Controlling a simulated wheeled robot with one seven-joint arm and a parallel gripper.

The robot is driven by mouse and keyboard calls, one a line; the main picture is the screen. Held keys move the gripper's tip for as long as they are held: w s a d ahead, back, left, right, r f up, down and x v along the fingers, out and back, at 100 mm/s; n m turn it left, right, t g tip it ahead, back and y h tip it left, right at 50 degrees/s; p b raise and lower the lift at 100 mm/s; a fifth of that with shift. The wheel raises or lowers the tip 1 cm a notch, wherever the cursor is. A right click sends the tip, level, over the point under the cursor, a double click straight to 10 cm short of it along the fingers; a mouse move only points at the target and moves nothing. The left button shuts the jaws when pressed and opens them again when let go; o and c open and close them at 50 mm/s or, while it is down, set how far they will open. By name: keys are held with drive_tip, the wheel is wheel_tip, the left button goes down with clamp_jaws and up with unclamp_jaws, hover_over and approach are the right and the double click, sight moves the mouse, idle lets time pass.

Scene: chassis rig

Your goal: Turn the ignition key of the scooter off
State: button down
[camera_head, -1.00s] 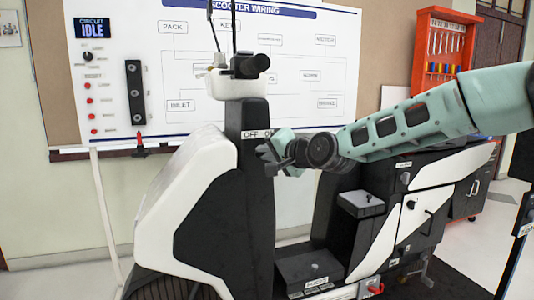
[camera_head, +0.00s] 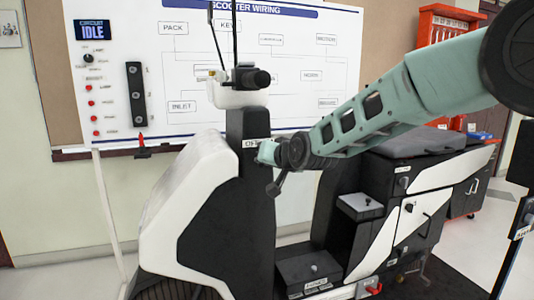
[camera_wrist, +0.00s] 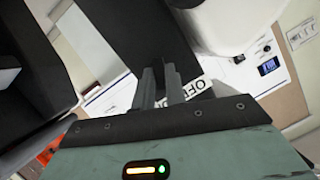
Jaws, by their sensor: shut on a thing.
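The scooter (camera_head: 192,205) stands in the middle of the head view, its black front column (camera_head: 247,190) upright. My gripper (camera_head: 262,153) is at the column's right side, just below the handlebar. It is against the panel with the OFF label (camera_head: 251,143). In the wrist view my gripper (camera_wrist: 163,82) has its two fingers close together, beside the same OFF label (camera_wrist: 196,87). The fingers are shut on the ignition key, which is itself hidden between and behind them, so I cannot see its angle.
The white handlebar cover (camera_head: 237,94) sits just above my gripper. The scooter's seat (camera_head: 415,141) lies below my forearm. A wiring board (camera_head: 180,60) behind reads CIRCUIT IDLE on its display (camera_head: 96,30). A red tool rack (camera_head: 442,25) stands at the back right.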

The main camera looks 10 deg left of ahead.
drive_tip(key=n+h+p, duration=0.1)
drive_tip(key=p, duration=0.1)
drive_tip(key=n+p, duration=0.1)
drive_tip(key=p, duration=0.1)
drive_tip(key=shift+a+r+n+t+h+p, duration=0.1)
drive_tip(key=shift+a+n+t+h+p, duration=0.05)
drive_tip(key=shift+n+t+h+p, duration=0.25)
idle(0.4)
drive_tip(key=c, duration=1.4)
unclamp_jaws()
drive_tip(key=shift+c, duration=0.2)
drive_tip(key=shift+s, duration=0.1)
drive_tip(key=v, duration=1.7)
